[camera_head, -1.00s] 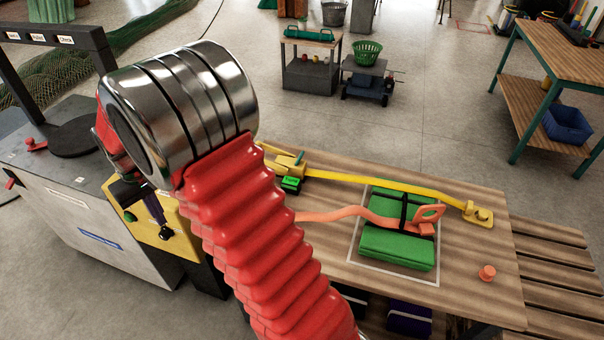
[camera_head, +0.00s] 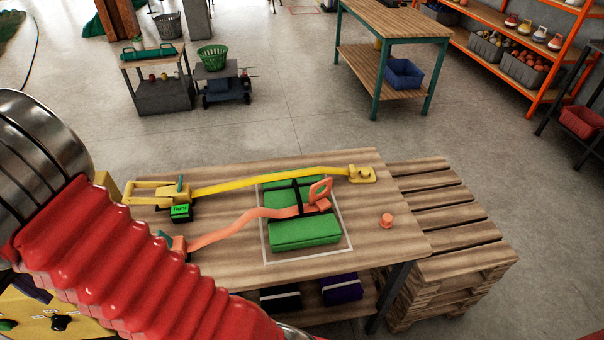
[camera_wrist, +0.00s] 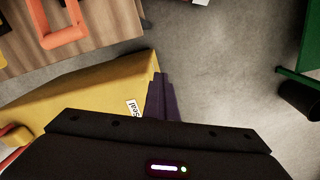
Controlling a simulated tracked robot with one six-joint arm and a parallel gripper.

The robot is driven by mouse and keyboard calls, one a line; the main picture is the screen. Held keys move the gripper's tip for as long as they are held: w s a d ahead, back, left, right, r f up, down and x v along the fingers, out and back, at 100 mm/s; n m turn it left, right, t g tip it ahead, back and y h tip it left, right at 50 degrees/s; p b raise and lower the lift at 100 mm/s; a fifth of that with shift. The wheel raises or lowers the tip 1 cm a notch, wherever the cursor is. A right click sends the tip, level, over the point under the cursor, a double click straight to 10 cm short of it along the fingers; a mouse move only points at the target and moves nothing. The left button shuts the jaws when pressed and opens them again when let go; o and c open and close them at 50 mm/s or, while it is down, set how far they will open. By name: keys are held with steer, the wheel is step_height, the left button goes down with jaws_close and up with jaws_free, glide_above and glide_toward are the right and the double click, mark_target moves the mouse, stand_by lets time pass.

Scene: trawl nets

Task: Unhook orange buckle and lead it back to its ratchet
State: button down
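The orange buckle (camera_head: 320,190) stands at the right end of the orange strap (camera_head: 255,215), on the green bundle (camera_head: 305,232). I cannot tell how it is hooked there. The strap runs left to the orange ratchet (camera_head: 175,246), partly hidden by my red arm, at the table's left end. An orange frame-shaped part (camera_wrist: 65,38) shows at the upper left of the wrist view, over the wood. My gripper's dark body (camera_wrist: 160,150) fills the bottom of the wrist view, away from the buckle.
A yellow strap (camera_head: 265,180) runs behind the orange one, from a yellow ratchet (camera_head: 160,192) to a yellow fitting (camera_head: 361,174). An orange peg (camera_head: 387,220) stands bare at right. A yellow box (camera_wrist: 80,100) labelled "Seal" is close to my gripper.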

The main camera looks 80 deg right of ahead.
steer(key=s+d+r+n, duration=0.1)
steer(key=s+d, duration=0.4)
steer(key=d, duration=0.6)
steer(key=s+d, duration=0.5)
steer(key=d, duration=0.7)
steer(key=s+d+r+n, duration=0.1)
steer(key=s+d, duration=0.5)
steer(key=d, duration=0.5)
steer(key=shift+n, duration=0.7)
steer(key=s+d, duration=0.5)
steer(key=s, duration=0.5)
steer(key=s+d+r, duration=0.1)
steer(key=s+d, duration=0.3)
steer(key=s, duration=0.6)
steer(key=s+d, duration=0.5)
steer(key=s, duration=0.5)
steer(key=shift+d+r, duration=0.2)
steer(key=shift+d, duration=0.15)
steer(key=s+a+r+n, duration=0.1)
steer(key=s+a, duration=0.2)
steer(key=s, duration=2.1)
steer(key=shift+s, duration=0.35)
steer(key=shift+w, duration=0.15)
